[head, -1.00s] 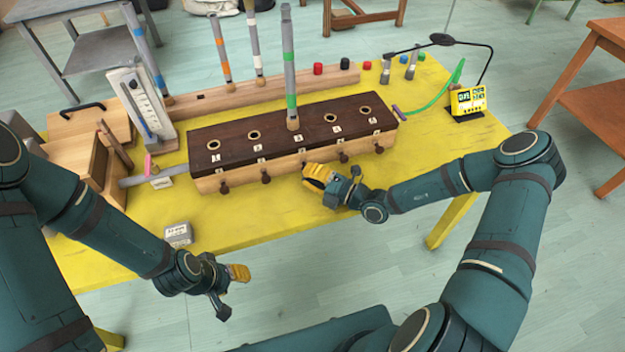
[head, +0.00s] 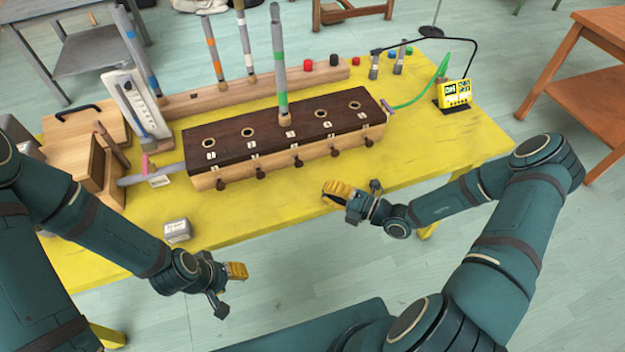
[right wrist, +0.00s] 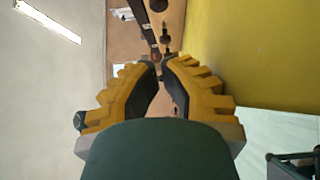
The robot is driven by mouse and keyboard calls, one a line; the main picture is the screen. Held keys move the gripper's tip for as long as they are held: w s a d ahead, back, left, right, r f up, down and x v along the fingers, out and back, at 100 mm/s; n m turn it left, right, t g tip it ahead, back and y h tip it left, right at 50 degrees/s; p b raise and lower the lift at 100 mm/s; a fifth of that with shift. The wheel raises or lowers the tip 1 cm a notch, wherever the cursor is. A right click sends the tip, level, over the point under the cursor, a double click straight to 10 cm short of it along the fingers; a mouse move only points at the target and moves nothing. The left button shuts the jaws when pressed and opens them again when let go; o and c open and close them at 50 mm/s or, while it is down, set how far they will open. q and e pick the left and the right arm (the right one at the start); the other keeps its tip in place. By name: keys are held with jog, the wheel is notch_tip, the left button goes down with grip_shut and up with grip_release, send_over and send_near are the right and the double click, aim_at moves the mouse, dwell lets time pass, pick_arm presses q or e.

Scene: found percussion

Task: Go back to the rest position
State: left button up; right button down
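My right gripper (head: 337,193) hangs near the front edge of the yellow table, in front of the wooden pipe chest and apart from it. In the right wrist view its yellow ribbed fingers (right wrist: 163,66) come nearly together at the tips, with nothing held between them. My left gripper (head: 238,271) is in front of the table's near edge, low at the left. Its yellow fingers overlap in this view, so their gap is hidden. The dark-topped chest (head: 280,140) has several holes and front knobs. A grey tube with a green band (head: 280,65) stands upright in its middle hole.
The yellow table (head: 440,150) has free room at its right. A small grey box (head: 177,230) lies at front left. A wooden rack (head: 210,98) with banded tubes stands behind the chest. A yellow tuner (head: 456,93) stands at the right, near a green hose (head: 415,100).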

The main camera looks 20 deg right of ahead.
jog(key=shift+v, duration=1.65)
jog(key=shift+s+r, duration=0.1)
jog(key=s+a+f+n+g+y, duration=0.1)
jog(key=s+a+f+n+g, duration=0.1)
jog(key=s+a+n+g, duration=0.75)
jog(key=s+a+f+n+g+h, duration=0.1)
jog(key=s+f+n+g+h, duration=0.2)
jog(key=n, duration=0.8)
jog(key=s+f+n+g+h, duration=0.25)
jog(key=n+h, duration=0.25)
jog(key=n, duration=0.6)
jog(key=w+r+n+t, duration=0.1)
jog(key=n, duration=0.2)
jog(key=w+a+n+t+h, duration=0.1)
jog(key=n, duration=0.3)
jog(key=w+r+n+t+h, duration=0.1)
jog(key=w+n, duration=0.1)
jog(key=n, duration=0.2)
jog(key=shift+a+r+t, duration=0.3)
jog(key=shift+a, duration=0.05)
